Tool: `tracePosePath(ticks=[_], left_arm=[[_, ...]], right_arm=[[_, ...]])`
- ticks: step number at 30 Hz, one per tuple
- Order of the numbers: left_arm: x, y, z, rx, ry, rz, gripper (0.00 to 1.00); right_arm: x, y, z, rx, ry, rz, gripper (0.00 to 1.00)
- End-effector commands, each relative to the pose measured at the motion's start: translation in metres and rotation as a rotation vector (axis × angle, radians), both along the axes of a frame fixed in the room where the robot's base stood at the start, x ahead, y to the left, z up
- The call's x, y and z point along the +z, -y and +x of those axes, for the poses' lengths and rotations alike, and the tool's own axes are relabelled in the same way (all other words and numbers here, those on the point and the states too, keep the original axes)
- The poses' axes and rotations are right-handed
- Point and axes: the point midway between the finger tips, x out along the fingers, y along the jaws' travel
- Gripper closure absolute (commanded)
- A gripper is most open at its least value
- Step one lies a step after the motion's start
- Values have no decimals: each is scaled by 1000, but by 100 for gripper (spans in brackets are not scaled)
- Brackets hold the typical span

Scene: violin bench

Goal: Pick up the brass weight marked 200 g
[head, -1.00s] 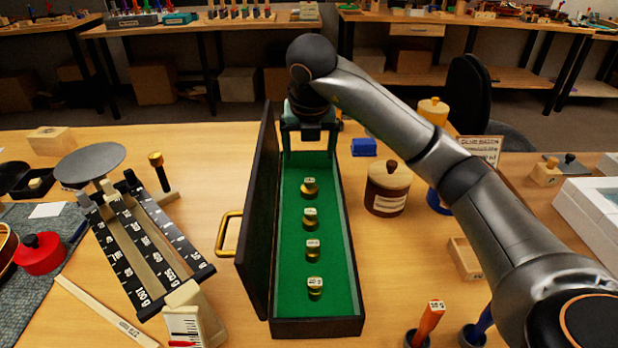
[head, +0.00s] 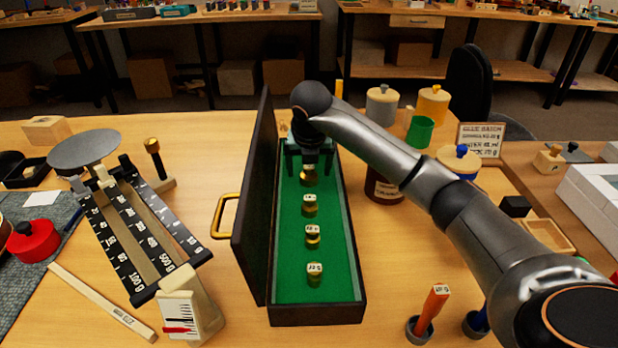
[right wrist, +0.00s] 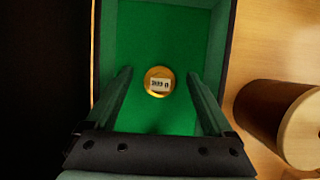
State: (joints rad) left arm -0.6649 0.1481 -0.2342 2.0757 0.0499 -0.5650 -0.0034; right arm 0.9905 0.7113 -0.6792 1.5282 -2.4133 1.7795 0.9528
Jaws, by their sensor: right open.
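Several brass weights with white labels stand in a row in a long black box (head: 340,313) lined with green. The farthest weight (head: 309,179) is just below my right gripper (head: 307,170). Nearer weights (head: 310,206) (head: 312,237) (head: 314,274) stand apart along the box. In the right wrist view, one weight (right wrist: 158,82) appears between the open fingers (right wrist: 157,95), seemingly untouched. Its label is upside down and too blurred to read with certainty. The gripper is empty. My left gripper is out of view.
The box's raised lid (head: 257,195) with a brass handle (head: 224,216) stands along the left side. A balance scale (head: 135,240) is farther left. A brown jar (head: 383,190) stands close to the right, partly behind my arm. An orange-handled tool (head: 433,308) stands front right.

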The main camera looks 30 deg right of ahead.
Motion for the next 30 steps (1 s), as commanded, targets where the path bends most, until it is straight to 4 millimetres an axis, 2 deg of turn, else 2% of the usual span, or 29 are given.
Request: tracePosePath(ticks=[7, 30], left_arm=[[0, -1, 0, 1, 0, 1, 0], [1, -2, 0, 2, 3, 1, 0]], right_arm=[[-2, 1, 1, 0, 1, -1, 13], [-1, 1, 1, -1, 1, 0, 100]])
